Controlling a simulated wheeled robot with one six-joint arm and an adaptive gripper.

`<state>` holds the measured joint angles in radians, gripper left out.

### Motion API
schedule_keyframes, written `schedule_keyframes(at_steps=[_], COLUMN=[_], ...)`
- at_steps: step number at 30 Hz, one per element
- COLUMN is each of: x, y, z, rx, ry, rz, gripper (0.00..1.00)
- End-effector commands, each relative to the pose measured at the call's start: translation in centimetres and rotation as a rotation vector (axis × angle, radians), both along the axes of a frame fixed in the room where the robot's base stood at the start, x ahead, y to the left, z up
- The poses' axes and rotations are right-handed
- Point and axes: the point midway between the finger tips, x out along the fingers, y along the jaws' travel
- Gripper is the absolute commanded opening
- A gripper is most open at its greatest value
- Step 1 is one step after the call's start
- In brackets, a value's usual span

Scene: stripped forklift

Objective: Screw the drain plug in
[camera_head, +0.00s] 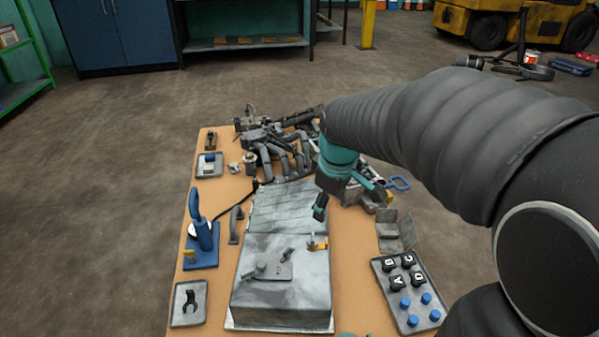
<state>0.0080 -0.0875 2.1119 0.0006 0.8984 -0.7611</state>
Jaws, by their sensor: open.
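A small brass-coloured fitting (317,243) sits at the right edge of the large grey block (285,220) on the bench. I cannot tell whether it is the drain plug; no other part clearly shows as one. My gripper (320,208) hangs from the teal wrist above the block's right side, just above the fitting in the picture. It looks apart from the fitting, though the depth is hard to judge. It is open and nothing shows between its fingers. My arm hides part of the bench's right side.
The wooden bench (352,290) also holds a tray (402,262) of lettered black knobs and blue pegs, a blue stand (203,240), a tray with a dark fork-shaped part (189,302), and a pipe manifold (280,150) behind. Open floor (110,150) lies left.

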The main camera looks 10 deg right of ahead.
Motion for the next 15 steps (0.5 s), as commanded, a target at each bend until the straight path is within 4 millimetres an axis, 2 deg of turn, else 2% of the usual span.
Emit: schedule_keyframes(at_steps=[1,6,12,15], x=[1.6,6.0,10.1,11.4], y=[0.0,-0.1,-0.1,-0.2], z=[-0.9,-4.2,-8.7,-10.4], rx=[-0.011,-0.042,-0.060,-0.063], ry=[0.028,0.099,0.168,0.192], rz=[0.054,0.250,0.457,0.530], gripper=[0.67,0.67,0.67,0.67])
